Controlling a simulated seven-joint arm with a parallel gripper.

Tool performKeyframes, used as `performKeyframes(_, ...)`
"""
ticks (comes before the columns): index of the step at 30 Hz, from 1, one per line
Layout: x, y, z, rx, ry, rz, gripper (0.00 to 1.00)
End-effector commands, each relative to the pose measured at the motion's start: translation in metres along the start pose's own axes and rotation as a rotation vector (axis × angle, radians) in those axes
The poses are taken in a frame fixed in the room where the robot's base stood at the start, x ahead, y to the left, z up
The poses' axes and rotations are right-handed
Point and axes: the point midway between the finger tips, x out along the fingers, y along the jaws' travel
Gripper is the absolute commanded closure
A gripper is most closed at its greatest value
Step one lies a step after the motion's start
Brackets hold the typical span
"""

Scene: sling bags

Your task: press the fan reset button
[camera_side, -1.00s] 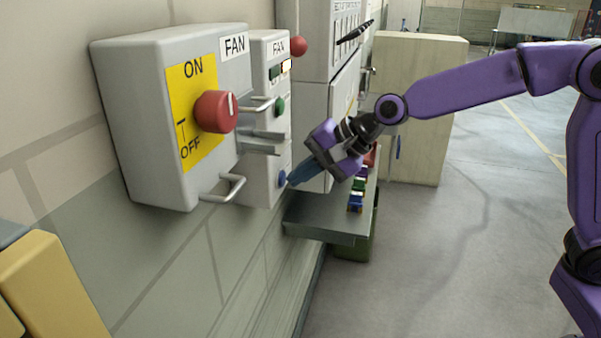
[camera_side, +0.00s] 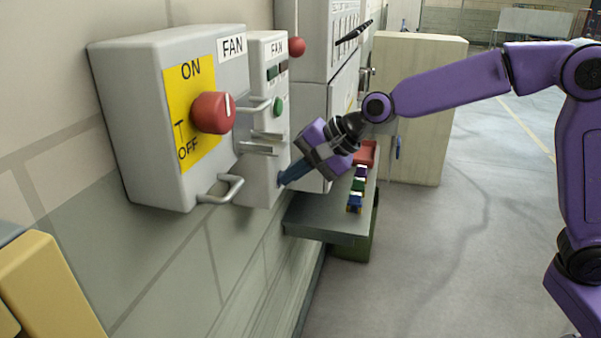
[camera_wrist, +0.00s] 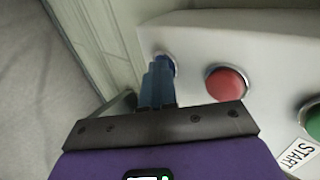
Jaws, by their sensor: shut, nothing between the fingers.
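The narrow grey fan box (camera_side: 262,190) is on the wall, with a FAN label at its top. In the wrist view, a blue button (camera_wrist: 172,62) shows at the tips of my gripper (camera_wrist: 160,68). No reset label is readable. My gripper (camera_side: 281,182) is shut and empty, angled down-left against the box's lower front. Its blue fingertips hide the blue button in the side view and appear to touch it. How far it is pressed I cannot tell. A red button (camera_wrist: 227,84) and a green button (camera_wrist: 313,119) marked START sit to its right in the wrist view.
A larger box with a red ON/OFF knob (camera_side: 213,112) and handles (camera_side: 222,190) stands nearer the camera. A grey shelf (camera_side: 325,226) with small colored items (camera_side: 357,190) is below my gripper. The floor to the right is clear.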

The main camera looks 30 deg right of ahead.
Motion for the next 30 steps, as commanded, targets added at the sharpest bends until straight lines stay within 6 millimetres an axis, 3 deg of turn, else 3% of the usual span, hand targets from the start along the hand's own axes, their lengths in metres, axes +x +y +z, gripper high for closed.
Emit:
performKeyframes(5, 0.003, -0.005, 0.004, -0.005, 0.000, -0.019, 1.00)
performKeyframes(11, -0.012, 0.007, 0.003, -0.004, -0.001, -0.016, 1.00)
performKeyframes(16, -0.035, 0.030, 0.001, -0.001, -0.001, -0.006, 1.00)
performKeyframes(30, -0.109, 0.029, 0.001, -0.001, 0.000, -0.006, 1.00)
